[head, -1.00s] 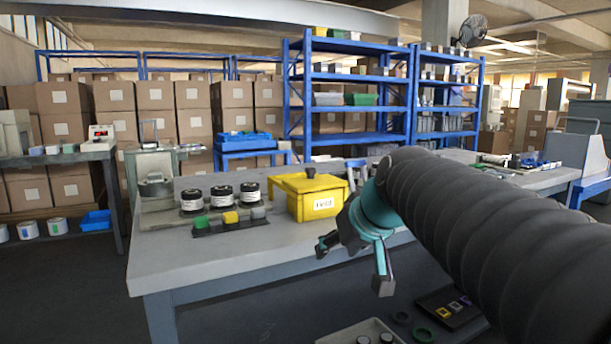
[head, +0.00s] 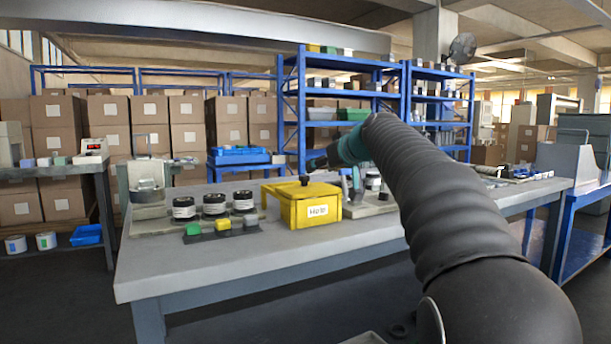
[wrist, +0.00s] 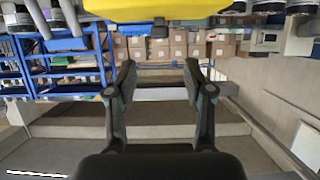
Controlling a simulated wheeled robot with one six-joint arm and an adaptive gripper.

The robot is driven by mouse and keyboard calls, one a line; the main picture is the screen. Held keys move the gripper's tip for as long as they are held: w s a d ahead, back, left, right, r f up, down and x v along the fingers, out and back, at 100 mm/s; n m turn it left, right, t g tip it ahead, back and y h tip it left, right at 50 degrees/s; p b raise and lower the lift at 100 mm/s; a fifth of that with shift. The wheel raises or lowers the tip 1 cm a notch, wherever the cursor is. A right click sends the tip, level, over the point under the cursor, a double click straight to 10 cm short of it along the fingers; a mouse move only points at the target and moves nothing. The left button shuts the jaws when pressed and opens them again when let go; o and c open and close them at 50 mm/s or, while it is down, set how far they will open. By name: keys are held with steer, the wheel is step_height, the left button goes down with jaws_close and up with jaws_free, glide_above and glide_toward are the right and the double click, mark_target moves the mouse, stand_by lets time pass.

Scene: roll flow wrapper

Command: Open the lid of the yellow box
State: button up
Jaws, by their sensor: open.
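The yellow box (head: 316,211) stands on the grey workbench in the head view, with a white label on its front. A yellow surface (wrist: 155,8) of the box fills the top edge of that view, apart from the fingers.
Three dark-lidded jars (head: 214,204) and a small rack of coloured blocks (head: 223,226) stand left of the box.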

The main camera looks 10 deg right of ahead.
mark_target(305, 175)
steer(key=p+x, duration=0.1)
steer(key=x, duration=0.8)
steer(key=shift+w+a, duration=0.1)
steer(key=shift+w, duration=0.1)
steer(key=shift+f, duration=0.1)
jaws_close()
